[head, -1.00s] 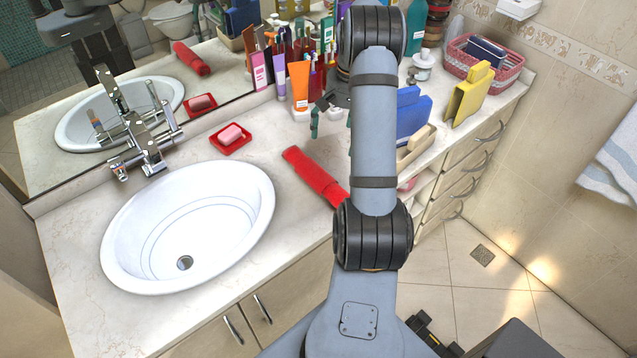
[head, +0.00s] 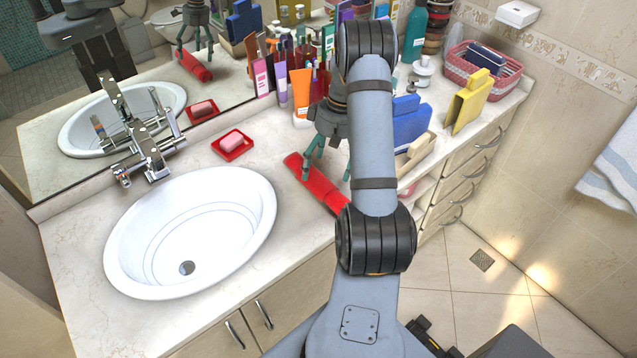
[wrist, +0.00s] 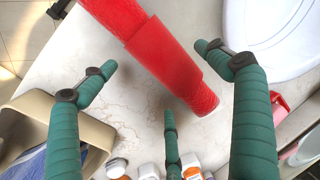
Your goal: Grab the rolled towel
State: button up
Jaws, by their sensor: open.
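The rolled red towel (head: 314,180) lies on the counter to the right of the sink in the head view, its near end hidden behind my arm. In the wrist view the towel (wrist: 160,55) runs diagonally from the top left to the right of centre. My gripper (head: 326,172) is open at the towel's far part, its green fingers pointing down. In the wrist view the fingers of my gripper (wrist: 168,85) are spread, with two above or beside the towel and one below it. Nothing is held. I cannot tell whether a finger touches the towel.
The sink (head: 190,232) is left of the towel. A red soap dish (head: 232,146) lies behind the sink. Bottles and tubes, including an orange tube (head: 301,92), crowd behind my gripper. A beige holder (head: 416,150) stands to the right. Bare counter lies between sink and towel.

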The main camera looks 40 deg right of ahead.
aim_at(322, 175)
jog(key=shift+p+x, duration=0.6)
jog(key=shift+x, duration=1.35)
jog(key=shift+a+r, duration=0.1)
jog(key=shift+c, duration=1.1)
jog(key=c, duration=1.1)
jog(key=shift+c, duration=0.2)
